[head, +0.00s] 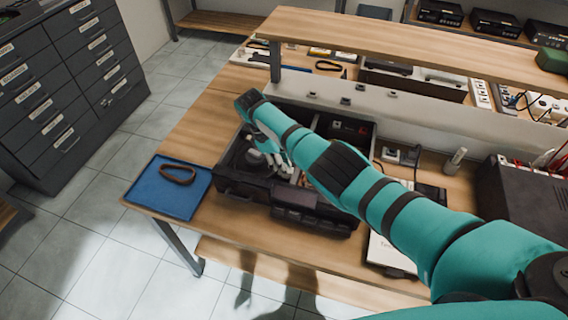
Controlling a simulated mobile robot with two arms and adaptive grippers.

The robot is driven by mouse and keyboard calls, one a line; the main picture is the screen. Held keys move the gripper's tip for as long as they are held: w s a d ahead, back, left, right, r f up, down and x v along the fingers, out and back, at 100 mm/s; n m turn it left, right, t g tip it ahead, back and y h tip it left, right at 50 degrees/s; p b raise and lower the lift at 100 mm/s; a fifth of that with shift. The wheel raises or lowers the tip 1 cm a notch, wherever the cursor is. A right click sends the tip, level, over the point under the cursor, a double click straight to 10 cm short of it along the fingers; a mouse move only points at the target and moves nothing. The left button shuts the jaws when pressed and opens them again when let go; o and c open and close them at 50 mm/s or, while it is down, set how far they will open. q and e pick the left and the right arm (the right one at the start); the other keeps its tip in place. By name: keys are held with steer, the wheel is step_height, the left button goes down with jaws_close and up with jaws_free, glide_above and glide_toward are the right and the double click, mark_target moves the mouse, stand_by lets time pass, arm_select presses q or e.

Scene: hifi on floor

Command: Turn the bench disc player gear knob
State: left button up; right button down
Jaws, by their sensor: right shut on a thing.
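The bench disc player (235,186) is a black unit with its top open, standing on the wooden workbench. My right arm, teal with black bands, reaches over it from the right. My right gripper (270,164) points down into the left part of the open player. It is shut on the gear knob, a small grey round part (256,158) low inside the case. The fingers and the case walls partly hide the knob, so its angle cannot be told. My left gripper is not in view.
A blue mat (165,199) with a brown strap (178,174) lies left of the player. A raised shelf (400,47) runs behind. A dark box (520,197) and a white booklet (385,252) are at the right. Grey drawer cabinets (60,85) stand on the left.

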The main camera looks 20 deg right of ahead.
steer(key=c, duration=1.3)
jaws_free()
steer(key=shift+s+f, duration=0.15)
steer(key=shift+r, duration=0.2)
steer(key=v, duration=1.1)
steer(key=shift+w+a+r, duration=0.25)
